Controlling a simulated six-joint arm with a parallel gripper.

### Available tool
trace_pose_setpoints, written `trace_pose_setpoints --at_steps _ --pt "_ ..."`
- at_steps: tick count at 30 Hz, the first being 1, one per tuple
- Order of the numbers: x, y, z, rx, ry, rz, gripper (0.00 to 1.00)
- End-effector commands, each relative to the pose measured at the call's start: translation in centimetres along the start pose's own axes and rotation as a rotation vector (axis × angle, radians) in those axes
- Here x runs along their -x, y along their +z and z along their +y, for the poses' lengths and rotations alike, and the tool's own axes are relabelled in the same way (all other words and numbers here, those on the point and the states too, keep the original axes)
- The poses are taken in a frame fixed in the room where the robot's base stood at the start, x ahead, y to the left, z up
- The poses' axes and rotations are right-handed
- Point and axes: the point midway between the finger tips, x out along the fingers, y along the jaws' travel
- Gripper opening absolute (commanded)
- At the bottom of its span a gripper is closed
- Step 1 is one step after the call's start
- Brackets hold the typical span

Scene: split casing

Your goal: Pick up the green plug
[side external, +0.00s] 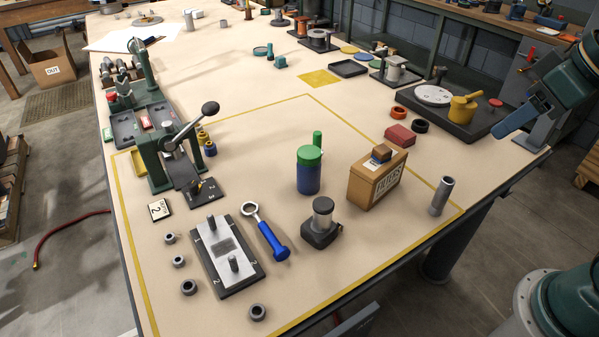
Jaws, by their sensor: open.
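A slim green cylinder (318,138), which looks like the green plug, stands upright near the middle of the table. It is just behind a blue canister with a green top (309,177), which hides its lower part. I cannot tell whether the two touch. My gripper (508,124) is at the right edge of the view, well to the right of the green cylinder and above the table's right side. Its jaws are open and nothing shows between them.
A cardboard box (376,182) with a small block on top stands right of the canister. A grey tube (441,195) stands near the right edge. A lever press (165,150) is at left. The table behind the green cylinder is clear.

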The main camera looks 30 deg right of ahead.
Motion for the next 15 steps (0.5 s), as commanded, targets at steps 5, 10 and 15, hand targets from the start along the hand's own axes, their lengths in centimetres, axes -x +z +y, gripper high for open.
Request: trace_pose_setpoints --at_steps 5,10,15 --pt "-1.1 -4.1 -0.1 0.049 -0.017 -0.017 0.49" --pt "-2.6 -7.9 -0.1 0.097 -0.034 -0.028 0.49" --pt "-4.7 -11.5 -0.1 0.144 -0.053 -0.039 0.49"
